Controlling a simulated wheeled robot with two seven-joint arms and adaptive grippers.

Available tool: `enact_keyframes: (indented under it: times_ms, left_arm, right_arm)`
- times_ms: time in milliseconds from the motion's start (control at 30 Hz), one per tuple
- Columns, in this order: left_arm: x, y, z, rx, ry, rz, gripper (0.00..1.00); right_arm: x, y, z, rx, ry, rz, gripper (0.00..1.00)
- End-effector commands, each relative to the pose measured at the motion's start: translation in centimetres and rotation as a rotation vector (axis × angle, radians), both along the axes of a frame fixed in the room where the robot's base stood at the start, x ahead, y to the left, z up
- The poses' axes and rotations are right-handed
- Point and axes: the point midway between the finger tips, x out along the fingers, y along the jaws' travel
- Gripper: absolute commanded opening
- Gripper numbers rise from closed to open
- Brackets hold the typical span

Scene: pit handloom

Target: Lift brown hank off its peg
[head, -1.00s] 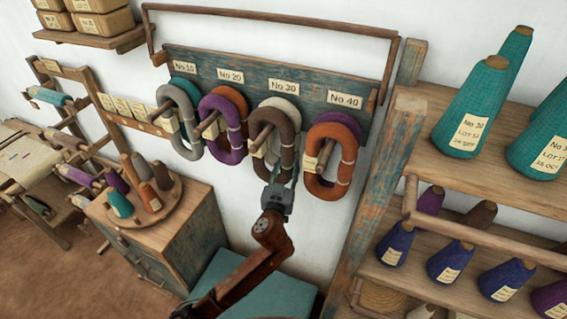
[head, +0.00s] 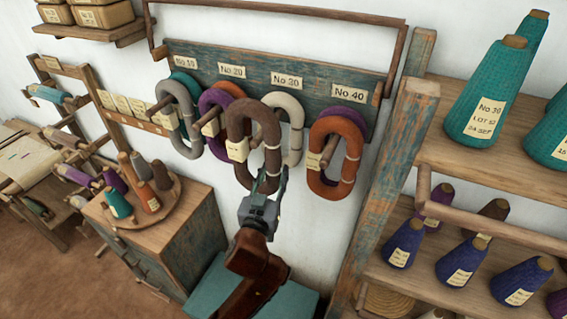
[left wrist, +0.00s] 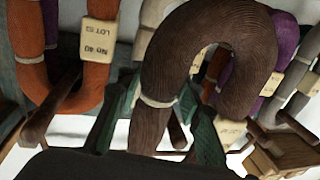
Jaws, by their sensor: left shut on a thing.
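The brown hank (head: 272,140) hangs upright in front of the rack, nearer to me than the other hanks, with a paper tag on its left side. My left gripper (head: 268,182) is shut on its lower right part. In the left wrist view the brown hank (left wrist: 152,122) runs between the two green fingers of my left gripper (left wrist: 155,135) and arches over above them. The white hank (head: 294,125) hangs behind it under the No 30 label. I cannot tell whether the brown hank's loop still surrounds its peg's tip. My right gripper is out of view.
The purple hank (head: 216,145) hangs close behind on the left, and the grey hank (head: 165,110) beyond it. A shelf with yarn cones stands at right, and a cabinet (head: 175,235) with a bobbin stand at left.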

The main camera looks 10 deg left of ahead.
Motion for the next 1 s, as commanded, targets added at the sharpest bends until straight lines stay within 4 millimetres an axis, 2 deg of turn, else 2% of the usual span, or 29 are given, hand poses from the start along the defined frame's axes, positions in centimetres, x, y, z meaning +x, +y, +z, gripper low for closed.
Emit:
enact_keyframes:
  times_ms: [100, 233, 400, 600, 1000]
  left_arm:
    - [-3.0, 0.6, -0.2, -0.004, -0.001, -0.001, 0.04]
    - [-5.8, 1.2, 0.1, -0.002, 0.004, 0.002, 0.04]
    - [-6.4, 1.6, 0.4, -0.002, 0.004, 0.008, 0.04]
    - [-7.3, 1.7, 0.3, 0.0, 0.001, 0.005, 0.04]
    - [-8.1, 1.6, 0.1, 0.001, -0.001, 0.001, 0.04]
  right_arm:
    - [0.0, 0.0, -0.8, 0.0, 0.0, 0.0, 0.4]
    - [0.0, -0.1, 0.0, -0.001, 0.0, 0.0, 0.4]
    - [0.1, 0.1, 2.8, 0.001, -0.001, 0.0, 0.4]
    - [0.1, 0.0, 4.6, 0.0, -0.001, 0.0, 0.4]
    - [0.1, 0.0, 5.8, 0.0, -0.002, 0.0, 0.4]
